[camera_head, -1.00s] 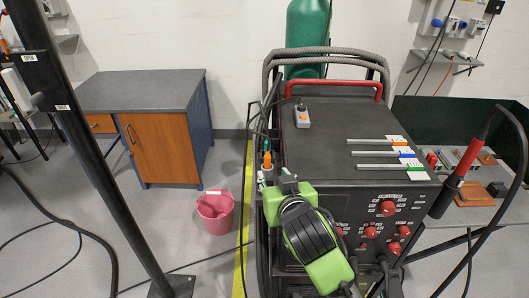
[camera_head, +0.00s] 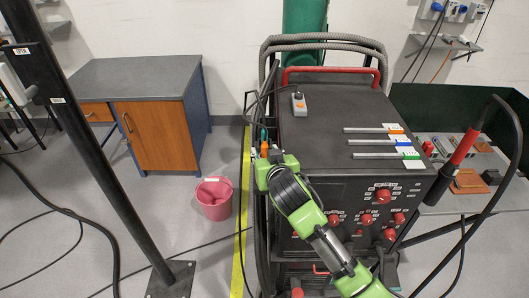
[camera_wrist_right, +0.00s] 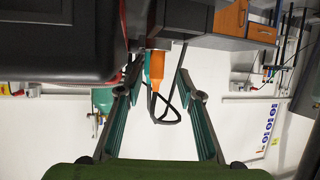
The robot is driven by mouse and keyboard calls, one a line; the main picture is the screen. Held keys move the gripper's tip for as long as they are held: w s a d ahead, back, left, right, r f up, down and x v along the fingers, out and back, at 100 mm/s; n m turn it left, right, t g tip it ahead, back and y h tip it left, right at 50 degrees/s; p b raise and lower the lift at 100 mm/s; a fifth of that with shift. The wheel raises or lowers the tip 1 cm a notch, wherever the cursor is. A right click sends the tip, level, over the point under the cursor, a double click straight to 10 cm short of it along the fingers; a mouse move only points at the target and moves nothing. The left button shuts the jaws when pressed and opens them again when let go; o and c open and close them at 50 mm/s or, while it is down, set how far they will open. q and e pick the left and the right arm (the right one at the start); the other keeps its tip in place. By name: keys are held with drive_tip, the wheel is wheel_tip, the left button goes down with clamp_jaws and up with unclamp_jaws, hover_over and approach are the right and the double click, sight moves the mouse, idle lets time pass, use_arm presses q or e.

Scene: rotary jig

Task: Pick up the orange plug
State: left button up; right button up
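The orange plug (camera_head: 264,150) stands at the left side of the dark welding cart, partly hidden by my right gripper in the head view. In the right wrist view the orange plug (camera_wrist_right: 155,68) appears between the two finger ends, with a dark cable looping from it. My right gripper (camera_wrist_right: 158,74) is open, and a gap shows on each side of the plug; I see no contact. In the head view my right gripper (camera_head: 268,160) is beside the cart's upper left front corner. My left gripper is not in view.
The welding cart (camera_head: 330,105) carries a grey-orange remote (camera_head: 299,102) and several metal rods on top. A black cable runs along its left side. A pink bucket (camera_head: 214,198) and a wooden cabinet (camera_head: 160,135) stand left. A black post (camera_head: 85,150) rises at far left.

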sight(265, 150)
drive_tip(key=shift+d+p+x, duration=0.1)
drive_tip(key=shift+p+x, duration=0.15)
drive_tip(key=shift+x, duration=0.8)
drive_tip(key=shift+d+p+x, duration=0.15)
drive_tip(key=shift+p+x, duration=0.05)
drive_tip(key=shift+x, duration=0.8)
clamp_jaws()
